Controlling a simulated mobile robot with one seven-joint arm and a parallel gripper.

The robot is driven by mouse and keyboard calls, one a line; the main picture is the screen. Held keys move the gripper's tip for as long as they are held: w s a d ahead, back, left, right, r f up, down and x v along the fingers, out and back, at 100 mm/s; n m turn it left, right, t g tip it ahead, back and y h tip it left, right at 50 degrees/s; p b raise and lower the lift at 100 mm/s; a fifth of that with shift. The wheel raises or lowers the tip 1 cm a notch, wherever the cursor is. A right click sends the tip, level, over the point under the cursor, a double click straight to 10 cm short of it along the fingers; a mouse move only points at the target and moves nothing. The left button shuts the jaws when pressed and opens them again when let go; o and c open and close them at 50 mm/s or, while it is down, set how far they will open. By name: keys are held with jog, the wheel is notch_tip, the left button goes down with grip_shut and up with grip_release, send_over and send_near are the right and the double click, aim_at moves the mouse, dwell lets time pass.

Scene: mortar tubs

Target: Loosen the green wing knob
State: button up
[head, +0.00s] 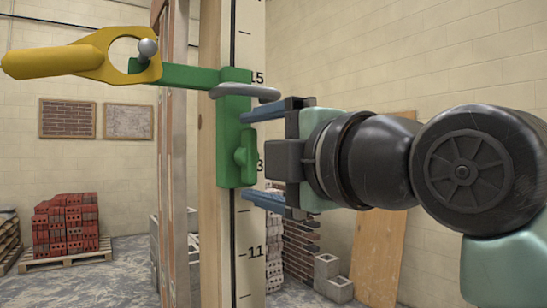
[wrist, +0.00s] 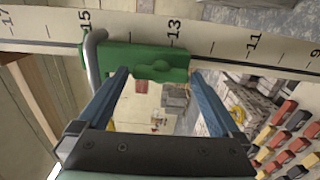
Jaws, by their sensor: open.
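The green wing knob (head: 244,161) sticks out from the lower part of a green clamp block (head: 232,110) on an upright pole marked with numbers. My gripper (head: 246,156) is at the right of the block, with one blue finger above the knob and one below it. The jaws are open, and no grip on the knob shows. In the wrist view the knob (wrist: 160,72) lies between the tips of the open fingers (wrist: 158,75), in front of the green block (wrist: 140,54). Whether either finger touches the block, I cannot tell.
A grey curved bar (head: 245,92) stands out from the block just above my upper finger. A green arm (head: 190,77) reaches left to a yellow handle (head: 55,61). A red brick pallet (head: 66,226) and grey blocks (head: 328,268) stand on the floor, farther back.

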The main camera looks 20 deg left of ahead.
jog(key=b+v, duration=0.2)
jog(key=v, duration=1)
jog(key=shift+s+b, duration=0.2)
jog(key=shift+b, duration=0.2)
jog(key=shift+d, duration=0.1)
